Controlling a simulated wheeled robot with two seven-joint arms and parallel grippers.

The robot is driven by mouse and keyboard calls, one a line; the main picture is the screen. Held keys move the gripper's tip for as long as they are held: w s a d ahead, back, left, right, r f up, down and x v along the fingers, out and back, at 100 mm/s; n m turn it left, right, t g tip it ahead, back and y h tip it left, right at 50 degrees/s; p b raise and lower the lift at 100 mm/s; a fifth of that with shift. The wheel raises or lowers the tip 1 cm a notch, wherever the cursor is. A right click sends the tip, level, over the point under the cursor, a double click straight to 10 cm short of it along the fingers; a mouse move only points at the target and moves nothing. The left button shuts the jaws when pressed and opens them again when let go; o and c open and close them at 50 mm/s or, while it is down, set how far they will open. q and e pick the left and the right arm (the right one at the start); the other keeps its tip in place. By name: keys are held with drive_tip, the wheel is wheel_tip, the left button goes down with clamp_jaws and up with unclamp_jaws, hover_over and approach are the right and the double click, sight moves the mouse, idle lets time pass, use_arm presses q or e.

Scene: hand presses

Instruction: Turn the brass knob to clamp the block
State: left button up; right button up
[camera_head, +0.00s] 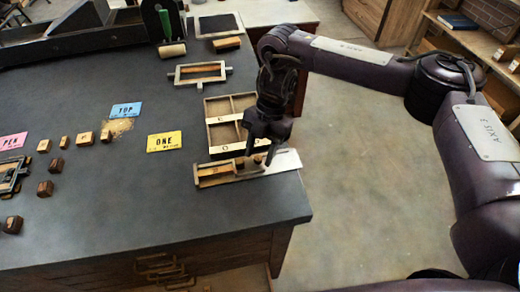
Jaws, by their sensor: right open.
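A brass-coloured tray-like frame (205,183) lies along the near right part of the dark table, with a pale metal plate (287,161) at its right end. A wooden block (214,171) seems to sit inside the frame's left part. My right gripper (260,156) points down over the frame's right half, its fingers apart. A small brownish piece shows by the fingertips; it may be the brass knob, but it is too small and covered to tell. I cannot tell whether the fingers touch it. My left gripper is not in view.
A compartmented wooden tray (207,119) stands just behind the frame. A yellow card (165,141), a blue card (126,110) and several small wooden blocks lie to the left. The table's right edge is close beside my gripper. The table front is clear.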

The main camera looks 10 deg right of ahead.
clamp_jaws()
